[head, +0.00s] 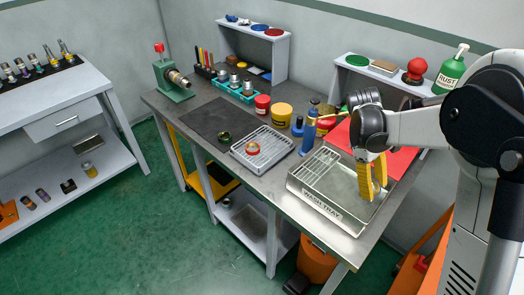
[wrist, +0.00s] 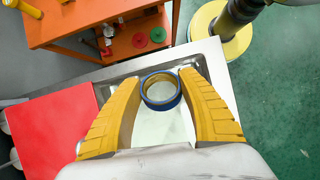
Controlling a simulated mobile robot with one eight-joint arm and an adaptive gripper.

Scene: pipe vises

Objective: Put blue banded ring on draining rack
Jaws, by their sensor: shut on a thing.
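My gripper (head: 371,190) has its yellow fingers pointing down over the wash tray (head: 325,208). In the wrist view, the gripper (wrist: 160,80) is shut on the blue banded ring (wrist: 162,105), which sits between the fingertips with its opening showing a pale inside. In the head view I cannot make out the ring at the fingers. A grey rack with slats (head: 270,158), which looks like the draining rack, lies on the bench left of the wash tray. A red-and-tan ring (head: 253,148) lies on it. The wash tray also has a slatted part at its left end.
A dark mat (head: 212,119) with a green ring (head: 224,137) lies left of the rack. Red and yellow tubs and a blue bottle (head: 309,128) stand behind the rack and tray. A red board (head: 400,160) lies behind the gripper.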

